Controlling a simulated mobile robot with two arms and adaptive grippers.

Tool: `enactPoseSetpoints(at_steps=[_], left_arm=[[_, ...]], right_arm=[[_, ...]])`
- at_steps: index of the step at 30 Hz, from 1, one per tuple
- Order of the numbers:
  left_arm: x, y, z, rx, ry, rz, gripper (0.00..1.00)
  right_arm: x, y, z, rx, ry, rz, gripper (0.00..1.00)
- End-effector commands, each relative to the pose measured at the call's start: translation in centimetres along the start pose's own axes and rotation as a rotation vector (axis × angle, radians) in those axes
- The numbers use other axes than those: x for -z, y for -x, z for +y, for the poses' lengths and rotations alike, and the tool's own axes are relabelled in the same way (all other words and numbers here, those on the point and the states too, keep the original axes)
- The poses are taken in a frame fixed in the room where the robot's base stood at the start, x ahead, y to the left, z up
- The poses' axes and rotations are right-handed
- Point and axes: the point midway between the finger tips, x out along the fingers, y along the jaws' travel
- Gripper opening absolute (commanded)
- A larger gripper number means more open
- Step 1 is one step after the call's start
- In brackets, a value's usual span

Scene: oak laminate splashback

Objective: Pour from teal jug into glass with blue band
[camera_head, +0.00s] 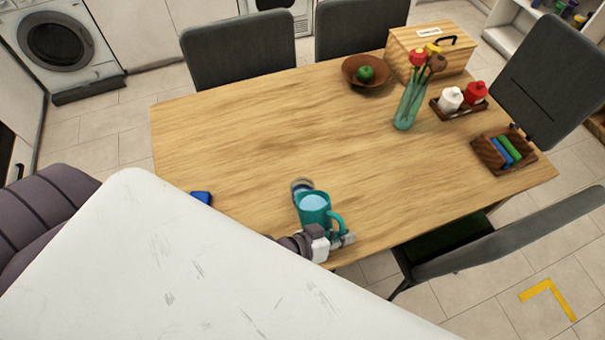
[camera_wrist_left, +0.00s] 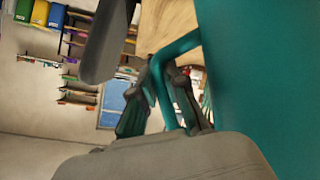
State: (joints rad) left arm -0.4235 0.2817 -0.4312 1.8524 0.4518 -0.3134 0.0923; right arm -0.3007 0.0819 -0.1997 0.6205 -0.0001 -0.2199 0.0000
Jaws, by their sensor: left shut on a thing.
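The teal jug (camera_head: 315,217) is at the near edge of the table in the head view, its mouth showing pale blue liquid. My left gripper (camera_head: 341,239) is shut on the jug's handle; whether the jug touches the table is unclear. In the left wrist view the jug (camera_wrist_left: 255,80) fills the right side, and the gripper's fingers (camera_wrist_left: 165,100) are around its handle. A small round glass-like thing (camera_head: 301,184) stands just behind the jug, partly hidden by it; its band cannot be made out clearly. My right gripper is not in view.
The wooden table (camera_head: 240,140) is mostly clear. Toward its far right are a brown bowl (camera_head: 354,76) with a green fruit, a flower vase (camera_head: 408,108), a wooden box (camera_head: 408,50), a bottle caddy (camera_head: 440,108) and a small crate (camera_head: 484,152). A blue item (camera_head: 201,197) lies at the near left.

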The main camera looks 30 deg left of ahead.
Motion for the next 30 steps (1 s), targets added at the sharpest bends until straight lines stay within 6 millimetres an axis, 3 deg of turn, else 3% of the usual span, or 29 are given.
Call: enactPoseSetpoints(at_steps=[30], left_arm=[[1.6, 0.5, 0.0, -0.021, 0.070, -0.021, 0.00]], right_arm=[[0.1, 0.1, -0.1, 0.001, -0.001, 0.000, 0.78]])
